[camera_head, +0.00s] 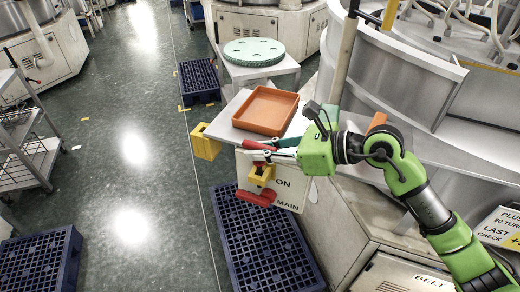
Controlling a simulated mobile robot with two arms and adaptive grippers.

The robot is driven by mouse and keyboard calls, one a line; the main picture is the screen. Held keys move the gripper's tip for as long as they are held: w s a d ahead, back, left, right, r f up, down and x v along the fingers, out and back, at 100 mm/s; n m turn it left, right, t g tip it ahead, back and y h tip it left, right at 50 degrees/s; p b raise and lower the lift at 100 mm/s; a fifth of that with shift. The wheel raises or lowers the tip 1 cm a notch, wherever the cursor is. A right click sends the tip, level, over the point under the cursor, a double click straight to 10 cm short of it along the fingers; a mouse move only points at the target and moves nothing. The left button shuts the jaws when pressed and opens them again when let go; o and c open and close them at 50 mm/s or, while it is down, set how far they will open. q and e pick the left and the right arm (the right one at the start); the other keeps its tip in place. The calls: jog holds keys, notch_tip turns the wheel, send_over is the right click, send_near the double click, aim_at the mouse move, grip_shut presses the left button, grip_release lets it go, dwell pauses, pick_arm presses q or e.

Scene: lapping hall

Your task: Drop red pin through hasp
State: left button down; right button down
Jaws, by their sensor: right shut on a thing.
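The red pin (258,145) is a thin red piece at the fingertips of my right gripper (265,151), which is shut on it and reaches in from the right. The fingers hide part of the pin. Just below is a yellow block (261,177), apparently the hasp, on a white panel (290,190) marked ON and MAIN. A red switch handle (256,198) lies under the yellow block. The pin looks above the block in the picture; I cannot tell whether they touch. My left gripper is not in view.
An orange tray (264,128) sits on the shelf just behind the fingers. Blue pallets (262,245) lie on the floor below. A round teal plate (254,52) stands farther back. Open floor is at the left.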

jog(key=shift+f+b, duration=1.65)
jog(key=shift+f, duration=0.15)
jog(key=c, duration=2)
grip_release()
jog(key=shift+o, duration=0.2)
jog(key=shift+s+d+r, duration=0.1)
jog(key=shift+d, duration=0.2)
jog(key=v, duration=1.1)
jog(key=shift+d+r, duration=0.15)
jog(key=shift+s, duration=0.15)
